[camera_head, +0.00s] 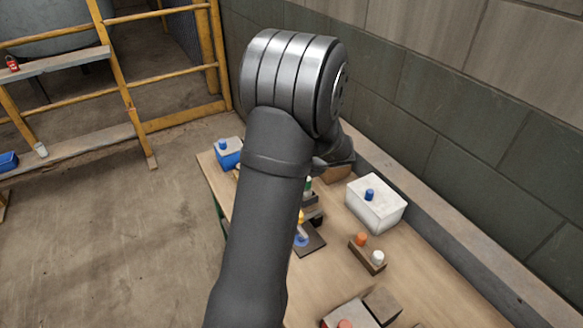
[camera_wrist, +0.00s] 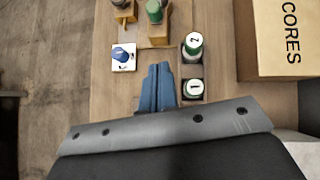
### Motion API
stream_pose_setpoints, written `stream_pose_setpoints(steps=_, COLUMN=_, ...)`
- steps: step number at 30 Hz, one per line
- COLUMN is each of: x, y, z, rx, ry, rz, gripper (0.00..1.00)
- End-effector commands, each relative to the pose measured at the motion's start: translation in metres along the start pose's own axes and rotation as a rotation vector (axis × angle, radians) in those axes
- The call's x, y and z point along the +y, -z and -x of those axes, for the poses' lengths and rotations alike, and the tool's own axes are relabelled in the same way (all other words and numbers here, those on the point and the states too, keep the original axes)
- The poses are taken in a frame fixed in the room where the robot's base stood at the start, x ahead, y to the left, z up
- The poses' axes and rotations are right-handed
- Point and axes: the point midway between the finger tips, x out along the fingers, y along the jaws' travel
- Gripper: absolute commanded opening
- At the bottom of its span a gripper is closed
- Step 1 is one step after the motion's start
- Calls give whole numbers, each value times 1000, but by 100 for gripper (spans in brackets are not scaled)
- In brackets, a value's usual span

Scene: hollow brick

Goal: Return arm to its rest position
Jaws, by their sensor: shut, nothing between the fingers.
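My gripper (camera_wrist: 158,88) shows in the wrist view as two blue fingers pressed together, with nothing between them. It points over the wooden table (camera_wrist: 110,80). In the head view my dark arm and its silver joint rise across the middle, and the fingers are hidden behind them. To the right of the fingers in the wrist view, white-capped bottles marked 2 (camera_wrist: 193,44) and 1 (camera_wrist: 194,87) stand in dark holders. To the upper left lies a white square with a blue piece (camera_wrist: 123,56).
A cardboard box marked CORES (camera_wrist: 272,40) is at the right. In the head view, a white box with a blue knob (camera_head: 376,205) and a block with orange and white pegs (camera_head: 367,257) stand near the block wall (camera_head: 450,130). Yellow railings (camera_head: 125,90) stand left; floor between is clear.

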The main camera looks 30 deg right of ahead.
Motion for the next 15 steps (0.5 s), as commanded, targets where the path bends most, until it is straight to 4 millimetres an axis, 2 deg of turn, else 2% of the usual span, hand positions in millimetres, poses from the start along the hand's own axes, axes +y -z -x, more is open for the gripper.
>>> stream_pose_setpoints(steps=11, x=0, y=0, z=3, rx=1, ry=0, rz=-1, gripper=0)
stream_pose_setpoints(steps=15, x=0, y=0, z=-2, rx=1, ry=-1, rz=0, gripper=0)
